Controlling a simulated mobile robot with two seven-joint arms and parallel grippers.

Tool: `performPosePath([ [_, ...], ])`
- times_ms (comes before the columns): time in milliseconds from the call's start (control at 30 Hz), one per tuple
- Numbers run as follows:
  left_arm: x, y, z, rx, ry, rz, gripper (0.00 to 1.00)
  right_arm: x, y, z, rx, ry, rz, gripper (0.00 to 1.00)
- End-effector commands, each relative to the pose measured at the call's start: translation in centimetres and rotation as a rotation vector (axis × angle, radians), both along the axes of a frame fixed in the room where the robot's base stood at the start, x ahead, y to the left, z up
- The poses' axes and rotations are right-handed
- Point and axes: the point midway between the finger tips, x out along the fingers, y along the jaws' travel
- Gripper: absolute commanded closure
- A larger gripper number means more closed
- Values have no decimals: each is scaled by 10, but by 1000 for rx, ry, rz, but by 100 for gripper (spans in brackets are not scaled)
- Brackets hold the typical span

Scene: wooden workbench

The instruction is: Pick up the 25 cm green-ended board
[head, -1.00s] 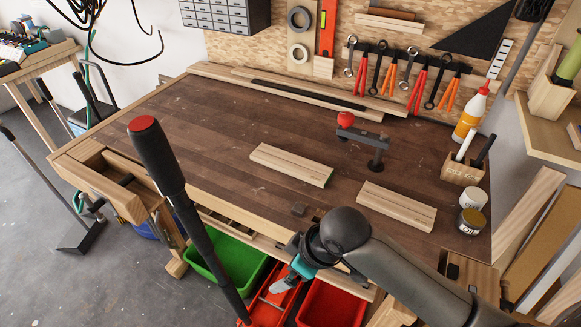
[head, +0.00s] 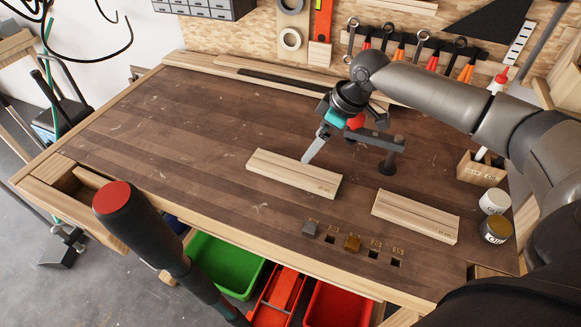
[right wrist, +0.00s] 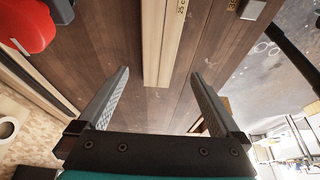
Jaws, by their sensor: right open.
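A pale wooden board (head: 294,174) lies flat on the bench, left of a second similar board (head: 415,216). A green edge showed on its right end in the earlier head view. My right gripper (head: 318,146) is open above this board's far edge, with nothing between its fingers. In the right wrist view the board (right wrist: 165,40), with a partly cut-off "25 c" label, runs up from between the open fingers (right wrist: 160,75). Its labelled end is cut off at the top. My left gripper is not in view.
A dark bench fixture (head: 380,145) with a red knob stands just right of my right gripper. A dark cylinder with a red end (head: 130,210) fills the lower left. Small boxes and jars (head: 494,201) stand at right. The bench's left half is clear.

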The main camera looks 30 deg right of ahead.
Motion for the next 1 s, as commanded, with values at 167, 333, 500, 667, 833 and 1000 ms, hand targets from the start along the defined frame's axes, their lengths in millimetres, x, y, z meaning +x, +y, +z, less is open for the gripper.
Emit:
performPosePath([
  [167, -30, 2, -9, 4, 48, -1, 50, 12, 11, -39, 2, 1, 0, 0],
  [333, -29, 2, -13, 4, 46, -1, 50, 19, 17, -61, 1, 0, 0, 0],
  [500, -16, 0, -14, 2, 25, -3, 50, 22, 19, -69, 0, 0, 1, 0],
  [667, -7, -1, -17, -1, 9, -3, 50, 30, 24, -85, 0, 0, 1, 0],
  [833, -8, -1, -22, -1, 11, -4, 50, 37, 30, -105, 0, 0, 1, 0],
  [1000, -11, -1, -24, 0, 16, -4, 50, 40, 32, -113, 0, 0, 1, 0],
])
